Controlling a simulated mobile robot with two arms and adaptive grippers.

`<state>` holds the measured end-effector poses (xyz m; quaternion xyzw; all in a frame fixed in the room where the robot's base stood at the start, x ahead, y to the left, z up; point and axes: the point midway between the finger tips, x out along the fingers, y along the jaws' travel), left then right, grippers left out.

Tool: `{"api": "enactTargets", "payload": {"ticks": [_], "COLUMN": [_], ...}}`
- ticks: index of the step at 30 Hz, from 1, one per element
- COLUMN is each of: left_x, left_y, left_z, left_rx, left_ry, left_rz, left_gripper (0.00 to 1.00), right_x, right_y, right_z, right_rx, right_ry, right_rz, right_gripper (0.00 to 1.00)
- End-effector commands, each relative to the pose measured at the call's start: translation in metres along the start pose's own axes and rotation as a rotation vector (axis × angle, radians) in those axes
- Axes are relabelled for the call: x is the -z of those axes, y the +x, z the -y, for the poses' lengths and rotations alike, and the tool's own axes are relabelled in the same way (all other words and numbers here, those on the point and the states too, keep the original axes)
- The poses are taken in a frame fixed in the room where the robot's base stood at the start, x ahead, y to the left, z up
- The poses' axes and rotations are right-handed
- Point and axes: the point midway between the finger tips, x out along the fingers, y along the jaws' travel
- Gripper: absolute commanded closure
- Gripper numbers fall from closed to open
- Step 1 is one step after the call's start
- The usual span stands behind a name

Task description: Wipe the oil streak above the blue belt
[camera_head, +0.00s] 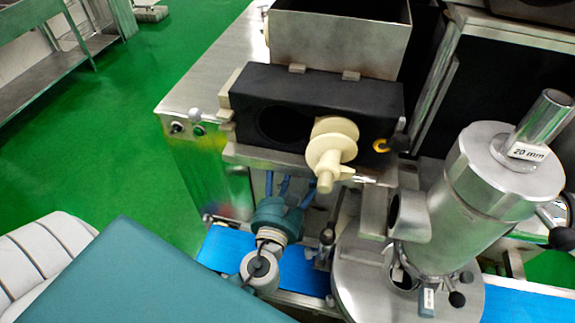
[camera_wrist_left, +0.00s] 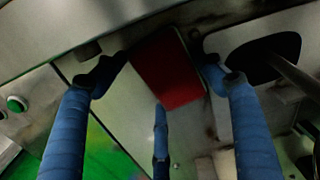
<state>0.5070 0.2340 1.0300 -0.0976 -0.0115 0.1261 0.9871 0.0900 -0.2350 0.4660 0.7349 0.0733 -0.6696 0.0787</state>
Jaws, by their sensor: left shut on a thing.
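My left gripper (camera_head: 283,183) reaches up to the metal front of the machine, below the black housing. In the left wrist view its blue fingers (camera_wrist_left: 160,85) are closed around a red pad (camera_wrist_left: 167,70), which lies close to the metal panel; I cannot tell if it touches. The pad is hidden in the head view. The blue belt (camera_head: 222,248) runs below, partly covered by my left wrist. Dark smudges show on the panel right of the pad in the wrist view, but I cannot pick out the oil streak for certain. My right gripper is not in view.
The black housing (camera_head: 250,90) with a cream screw part (camera_head: 332,145) overhangs my left fingers. A steel cylinder (camera_head: 490,190) marked 20 mm stands close on the right. A green button (camera_head: 199,130) is on the panel's left. Open green floor (camera_head: 120,110) lies further left.

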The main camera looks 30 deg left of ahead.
Motion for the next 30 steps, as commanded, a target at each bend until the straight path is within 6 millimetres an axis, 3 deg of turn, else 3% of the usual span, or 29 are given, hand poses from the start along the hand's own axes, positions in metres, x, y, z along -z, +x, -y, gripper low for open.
{"api": "enactTargets", "payload": {"ticks": [6,11,30], "left_x": [0.004,0.004,-0.003], "left_y": [-0.001,-0.003,-0.003], "left_z": [0.023,0.024,-0.018], "left_rx": [0.015,0.016,0.01], "left_ry": [-0.002,-0.001,0.0], "left_rz": [-0.002,-0.002,-0.003], "left_gripper": [0.52,0.52,0.52], "right_x": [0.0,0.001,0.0], "right_y": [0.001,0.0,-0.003], "right_z": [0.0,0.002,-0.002], "right_rx": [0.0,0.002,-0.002], "right_ry": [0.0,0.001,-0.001], "right_rz": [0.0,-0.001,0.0], "right_gripper": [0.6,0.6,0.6]}}
